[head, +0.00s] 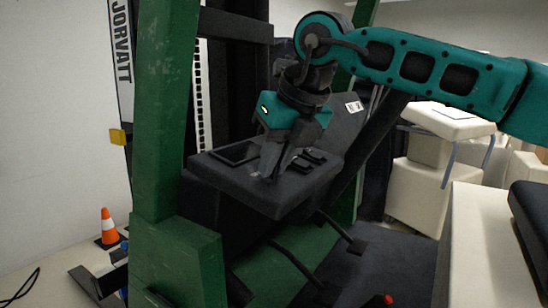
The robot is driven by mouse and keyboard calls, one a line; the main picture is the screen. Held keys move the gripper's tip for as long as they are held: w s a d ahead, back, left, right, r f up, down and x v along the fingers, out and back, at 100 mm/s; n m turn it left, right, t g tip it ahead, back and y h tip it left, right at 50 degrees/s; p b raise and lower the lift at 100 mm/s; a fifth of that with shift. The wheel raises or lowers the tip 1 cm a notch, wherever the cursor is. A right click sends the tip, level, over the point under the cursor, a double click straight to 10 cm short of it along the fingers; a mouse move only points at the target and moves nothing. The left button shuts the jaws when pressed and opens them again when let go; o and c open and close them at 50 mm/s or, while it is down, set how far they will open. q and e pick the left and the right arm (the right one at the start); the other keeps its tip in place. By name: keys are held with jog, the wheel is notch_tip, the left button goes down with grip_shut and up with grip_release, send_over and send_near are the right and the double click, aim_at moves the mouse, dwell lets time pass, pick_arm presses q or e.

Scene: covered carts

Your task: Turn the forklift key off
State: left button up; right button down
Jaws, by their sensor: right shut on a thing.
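The forklift (165,100) has a green frame, and its dark console (278,203) is in the middle of the head view. My right gripper (268,172) points down at the console top, between a flat dark screen and some small black levers. Its fingers are closed together at the console surface, on the forklift key. The key itself is hidden by the fingers, so its turn angle cannot be seen. My left gripper is not in view.
The dark screen (237,153) lies left of the fingers, and black levers (309,158) stand close on their right. Pedals (328,293) are below the console. An orange cone (108,228) stands at the left. Pale covered boxes (420,195) are at the right.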

jog(key=shift+r+n+p, duration=0.15)
jog(key=shift+n+p, duration=0.15)
jog(key=shift+n, duration=0.6)
jog(key=shift+d+n+g, duration=0.1)
jog(key=shift+n+g, duration=0.2)
jog(key=shift+n, duration=0.1)
jog(key=shift+w+n+y+p, duration=0.1)
jog(key=shift+n+y+p, duration=0.3)
jog(key=shift+n+p, duration=0.15)
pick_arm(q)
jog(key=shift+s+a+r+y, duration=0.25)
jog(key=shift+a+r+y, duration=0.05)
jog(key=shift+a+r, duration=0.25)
pick_arm(e)
jog(key=shift+n, duration=0.55)
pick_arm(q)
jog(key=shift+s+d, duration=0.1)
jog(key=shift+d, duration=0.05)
pick_arm(e)
jog(key=c, duration=1.2)
grip_release()
jog(key=shift+c, duration=0.2)
jog(key=shift+g, duration=0.3)
